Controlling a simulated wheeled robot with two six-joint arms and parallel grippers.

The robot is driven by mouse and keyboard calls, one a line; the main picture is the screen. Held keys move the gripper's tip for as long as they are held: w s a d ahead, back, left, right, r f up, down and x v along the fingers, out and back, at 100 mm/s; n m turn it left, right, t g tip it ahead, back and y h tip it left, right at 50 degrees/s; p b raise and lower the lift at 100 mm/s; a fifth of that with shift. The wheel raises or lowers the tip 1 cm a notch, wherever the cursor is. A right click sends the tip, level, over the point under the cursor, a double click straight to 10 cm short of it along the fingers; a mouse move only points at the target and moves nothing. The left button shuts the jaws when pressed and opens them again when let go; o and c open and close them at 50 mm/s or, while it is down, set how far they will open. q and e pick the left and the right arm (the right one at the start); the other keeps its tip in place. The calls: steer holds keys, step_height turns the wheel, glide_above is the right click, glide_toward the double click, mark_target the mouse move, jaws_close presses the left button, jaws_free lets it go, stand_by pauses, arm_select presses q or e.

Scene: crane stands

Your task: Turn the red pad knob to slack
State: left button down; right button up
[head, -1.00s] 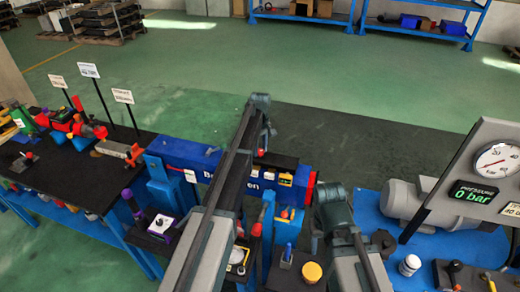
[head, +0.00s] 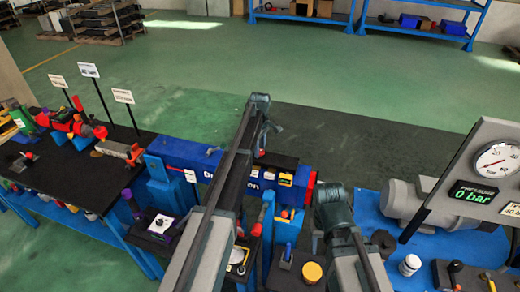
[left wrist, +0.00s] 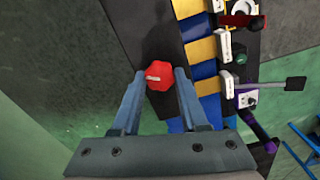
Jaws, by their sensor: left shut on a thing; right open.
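The red pad knob (left wrist: 159,75) is a faceted red knob with a white mark on its top, seen in the left wrist view. My left gripper (left wrist: 160,79) has one finger on each side of it and is shut on it. In the head view my left gripper (head: 263,138) hangs at the far side of the blue beam (head: 200,157), and my arm hides part of the beam. The knob is hidden there. My right gripper (head: 318,240) is open, low beside the beam's right end, and partly hidden by its arm.
A gauge panel (head: 481,185) at the right reads 0 bar. A grey motor (head: 400,200) stands on the blue bench beside it. A black table (head: 75,180) with tools and signs is at the left. The green floor behind the beam is clear.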

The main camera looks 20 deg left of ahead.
arm_select(q)
steer(key=shift+c, duration=2.2)
jaws_free()
steer(key=shift+r, duration=0.1)
step_height(320, 180, up, 14)
steer(key=p, duration=1.3)
steer(key=shift+f+p, duration=0.2)
steer(key=shift+p, duration=0.2)
steer(key=s+d+f+m+b, duration=0.4)
steer(key=s+d+m, duration=0.1)
steer(key=s, duration=0.7)
steer(key=s+d+f+m+b, duration=0.5)
steer(key=s+d+m, duration=0.1)
steer(key=s, duration=0.6)
steer(key=s+d+f+m+y+b, duration=0.1)
steer(key=s+d+f+m+b, duration=0.3)
steer(key=s+m, duration=0.3)
steer(key=s+d+b, duration=0.1)
steer(key=s, duration=0.4)
steer(key=shift+s+d+f, duration=0.3)
steer(key=shift+d+f, duration=0.05)
steer(key=shift+f, duration=0.05)
